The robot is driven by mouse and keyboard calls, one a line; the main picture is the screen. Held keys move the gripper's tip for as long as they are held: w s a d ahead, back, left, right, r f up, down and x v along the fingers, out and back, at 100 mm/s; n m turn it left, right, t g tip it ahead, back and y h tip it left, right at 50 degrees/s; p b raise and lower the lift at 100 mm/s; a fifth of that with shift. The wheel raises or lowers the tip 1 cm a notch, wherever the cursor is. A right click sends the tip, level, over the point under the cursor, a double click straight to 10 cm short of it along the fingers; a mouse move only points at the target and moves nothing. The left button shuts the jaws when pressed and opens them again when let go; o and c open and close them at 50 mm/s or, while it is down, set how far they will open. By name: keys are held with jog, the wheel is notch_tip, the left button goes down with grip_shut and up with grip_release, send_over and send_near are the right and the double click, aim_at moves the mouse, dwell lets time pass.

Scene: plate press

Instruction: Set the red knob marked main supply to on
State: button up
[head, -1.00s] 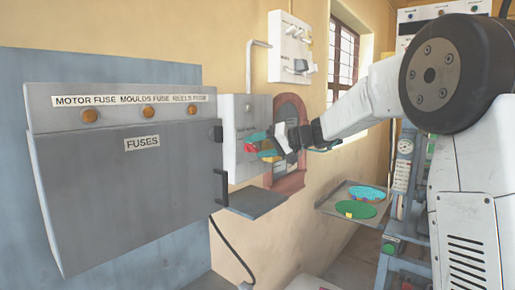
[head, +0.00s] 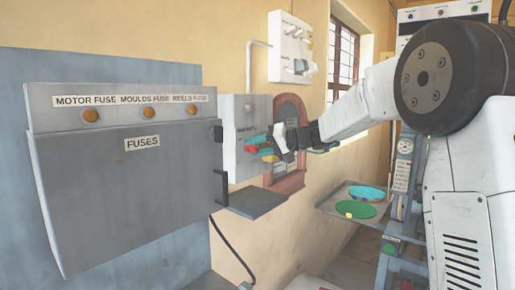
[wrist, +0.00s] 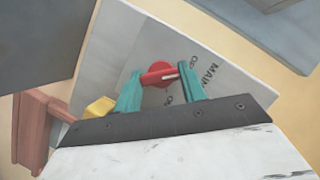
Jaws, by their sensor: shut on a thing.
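The red knob (wrist: 158,76) is on the face of a grey switch box (wrist: 120,40), with the label MAIN partly readable beside it. A white mark on the knob points right in the wrist view. Two small labels near the knob start with O but are too blurred to read fully. My gripper (wrist: 161,82) has its teal fingers on either side of the knob and is shut on it. In the head view the grey box (head: 228,135) stands behind the fuse box, and my gripper (head: 259,143) hides most of the knob.
The large grey fuse box (head: 130,190) stands close on the left, with a ledge (head: 257,203) beside it. A white switch panel (head: 290,48) is on the wall above. A brick-red framed round thing (head: 290,175) is just right. A tray (head: 330,205) holds green and blue plates.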

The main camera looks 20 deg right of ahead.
jog(key=m+y, duration=0.1)
jog(key=m, duration=0.1)
jog(key=m+y, duration=0.1)
jog(key=m, duration=0.1)
jog(key=m+y, duration=0.1)
jog(key=m, duration=0.2)
jog(key=shift+f+t, duration=0.25)
jog(key=shift+t, duration=0.05)
jog(key=m+t+y, duration=0.1)
jog(key=m, duration=0.3)
jog(key=shift+f+m, duration=0.1)
jog(key=shift+m, duration=0.2)
jog(key=shift+m+t, duration=1.1)
jog(key=shift+m, duration=1.2)
jog(key=o, duration=1)
